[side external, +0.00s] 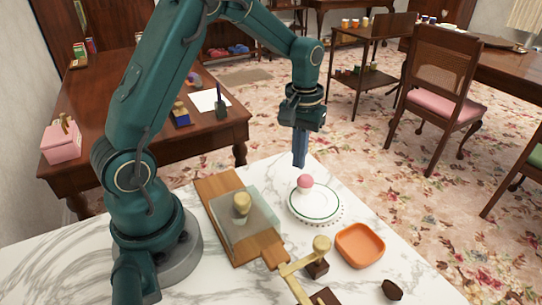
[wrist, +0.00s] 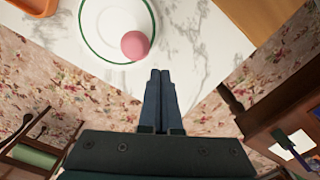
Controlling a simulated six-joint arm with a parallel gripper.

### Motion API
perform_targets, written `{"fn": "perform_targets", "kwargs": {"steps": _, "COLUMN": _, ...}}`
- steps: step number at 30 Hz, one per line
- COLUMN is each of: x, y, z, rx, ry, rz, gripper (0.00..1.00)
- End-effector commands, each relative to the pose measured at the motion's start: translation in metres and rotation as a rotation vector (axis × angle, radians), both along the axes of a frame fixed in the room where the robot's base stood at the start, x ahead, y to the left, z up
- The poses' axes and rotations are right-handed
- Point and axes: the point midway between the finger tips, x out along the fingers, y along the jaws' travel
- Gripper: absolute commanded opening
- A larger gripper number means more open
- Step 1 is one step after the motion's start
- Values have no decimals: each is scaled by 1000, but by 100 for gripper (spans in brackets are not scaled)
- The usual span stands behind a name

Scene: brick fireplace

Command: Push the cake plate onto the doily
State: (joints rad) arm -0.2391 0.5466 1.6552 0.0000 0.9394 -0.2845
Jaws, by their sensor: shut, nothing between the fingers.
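The cake plate (side external: 318,207) is white with a green ring and lies flat on the marble table. It also shows at the top of the wrist view (wrist: 105,28). A round pink piece (side external: 305,181) sits at its far side, near the rim in the wrist view (wrist: 135,45). A scalloped white edge (side external: 341,214), apparently the doily, shows along the plate's near right side; the rest of it is hidden or blends with the marble. My gripper (side external: 299,164) is shut and empty, pointing down beyond the plate's far edge, apart from plate and pink piece.
A wooden board (side external: 215,187) with a clear sheet and a knob lies left of the plate. An orange dish (side external: 360,245), a brass-coloured tool (side external: 295,268) and a small dark cup (side external: 392,290) stand nearer the camera. The table's far edge runs close behind the plate.

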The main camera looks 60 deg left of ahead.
Motion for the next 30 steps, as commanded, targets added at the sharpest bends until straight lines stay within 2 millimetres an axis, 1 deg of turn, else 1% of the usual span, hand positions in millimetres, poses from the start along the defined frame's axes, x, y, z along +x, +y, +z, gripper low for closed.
{"fn": "perform_targets", "kwargs": {"steps": 3, "x": 1, "y": 0, "z": 10, "rx": 1, "ry": -3, "rz": 0, "gripper": 0}}
{"fn": "perform_targets", "kwargs": {"steps": 14, "x": 0, "y": 0, "z": 36, "rx": 0, "ry": -2, "rz": 0, "gripper": 0}}
{"fn": "perform_targets", "kwargs": {"steps": 18, "x": 0, "y": 0, "z": 39, "rx": 0, "ry": 0, "rz": 0, "gripper": 0}}
{"fn": "perform_targets", "kwargs": {"steps": 26, "x": 0, "y": -1, "z": 39, "rx": 0, "ry": 0, "rz": -3, "gripper": 0}}
{"fn": "perform_targets", "kwargs": {"steps": 28, "x": 2, "y": -3, "z": 45, "rx": 4, "ry": -19, "rz": -9, "gripper": 0}}
{"fn": "perform_targets", "kwargs": {"steps": 30, "x": 4, "y": -6, "z": 57, "rx": 13, "ry": -57, "rz": -21, "gripper": 0}}
